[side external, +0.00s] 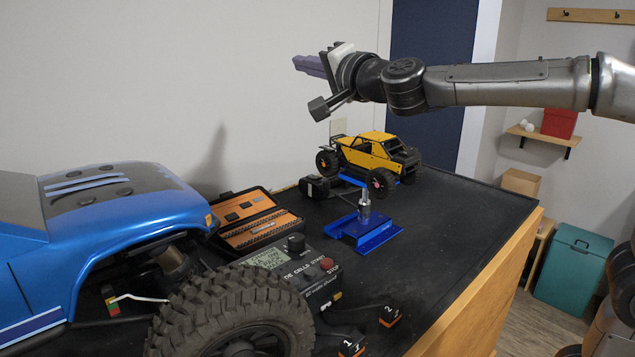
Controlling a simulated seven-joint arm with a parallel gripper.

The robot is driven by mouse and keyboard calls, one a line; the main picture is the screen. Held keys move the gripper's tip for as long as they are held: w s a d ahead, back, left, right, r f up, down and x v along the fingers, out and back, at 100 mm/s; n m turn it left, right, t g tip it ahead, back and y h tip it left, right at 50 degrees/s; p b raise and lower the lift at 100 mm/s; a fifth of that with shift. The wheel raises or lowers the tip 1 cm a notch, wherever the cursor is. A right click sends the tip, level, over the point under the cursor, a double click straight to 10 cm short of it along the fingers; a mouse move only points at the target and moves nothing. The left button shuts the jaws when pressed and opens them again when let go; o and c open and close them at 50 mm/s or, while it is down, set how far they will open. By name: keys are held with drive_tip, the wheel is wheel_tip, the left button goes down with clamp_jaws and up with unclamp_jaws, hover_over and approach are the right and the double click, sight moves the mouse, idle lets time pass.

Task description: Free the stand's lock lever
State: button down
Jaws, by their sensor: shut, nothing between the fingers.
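A blue stand (378,237) with a short silver post (364,207) is on the black bench top. A yellow crawler (375,150) with black wheels is above and behind the post. Blue parts show beneath the crawler; they look like the stand's top, and the crawler appears to rest on it. I cannot make out the lock lever; it is hidden or too small to tell. My gripper (301,64) is high above the bench, up and left of the crawler, its purple fingers pointing left. It is shut and empty, touching nothing.
A large blue truck (110,205) fills the left front. An open orange-and-black case (250,218), a control box with a display (270,258) and small black blocks numbered 1 and 2 (390,314) are nearby. The bench top (455,225) is clear right of the stand.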

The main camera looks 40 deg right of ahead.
drive_tip(key=w+d+m+g+h, duration=0.1)
drive_tip(key=w+d+m+h, duration=0.1)
drive_tip(key=w+m+h, duration=0.3)
drive_tip(key=m+g+h, duration=0.4)
drive_tip(key=m+g, duration=0.9)
approach(324, 184)
wheel_tip(324, 184, up, 3)
drive_tip(key=a, duration=0.3)
drive_tip(key=shift+s+a+f+g, duration=0.15)
drive_tip(key=shift+f+g, duration=0.35)
drive_tip(key=shift+f, duration=0.05)
drive_tip(key=x, duration=1)
